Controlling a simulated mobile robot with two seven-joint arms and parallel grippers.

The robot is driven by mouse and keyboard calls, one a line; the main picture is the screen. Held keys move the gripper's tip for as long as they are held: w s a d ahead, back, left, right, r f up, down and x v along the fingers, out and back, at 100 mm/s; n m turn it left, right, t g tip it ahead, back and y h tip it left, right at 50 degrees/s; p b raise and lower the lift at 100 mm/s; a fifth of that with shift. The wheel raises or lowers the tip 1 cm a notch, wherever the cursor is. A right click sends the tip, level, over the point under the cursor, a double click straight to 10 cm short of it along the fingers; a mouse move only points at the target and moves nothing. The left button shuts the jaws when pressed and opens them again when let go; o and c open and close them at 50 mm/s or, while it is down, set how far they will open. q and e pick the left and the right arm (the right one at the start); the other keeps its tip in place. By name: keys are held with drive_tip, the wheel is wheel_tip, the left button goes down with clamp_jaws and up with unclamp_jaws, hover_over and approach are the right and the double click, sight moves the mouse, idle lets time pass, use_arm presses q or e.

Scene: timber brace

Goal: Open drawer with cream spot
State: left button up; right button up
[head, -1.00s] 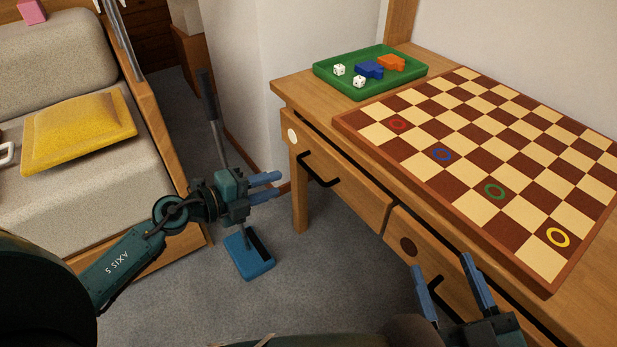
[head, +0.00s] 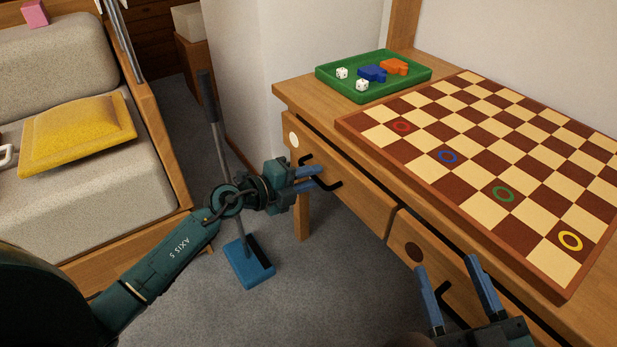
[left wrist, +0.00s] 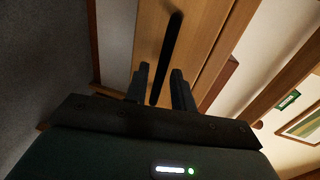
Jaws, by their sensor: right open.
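The drawer with the cream spot (head: 355,190) is the left one under the desk and looks shut. Its cream spot (head: 294,139) is at the front's upper left. My left gripper (head: 319,177) is open at its black handle (head: 338,184), partly covering it. In the left wrist view the handle (left wrist: 170,45) runs in between the two parted fingers (left wrist: 160,88); I cannot tell if they touch it. My right gripper (head: 450,280) is open and empty, in front of the second drawer.
The second drawer has a brown spot (head: 413,252) and a black handle. A checkered board (head: 490,150) and a green tray (head: 350,92) with dice and pieces are on the desk. A blue-based upright tool (head: 248,265) stands on the floor. A sofa (head: 110,190) is at left.

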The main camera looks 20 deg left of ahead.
use_arm(q)
clamp_jaws()
drive_tip(key=shift+s+a, duration=0.1)
idle(0.3)
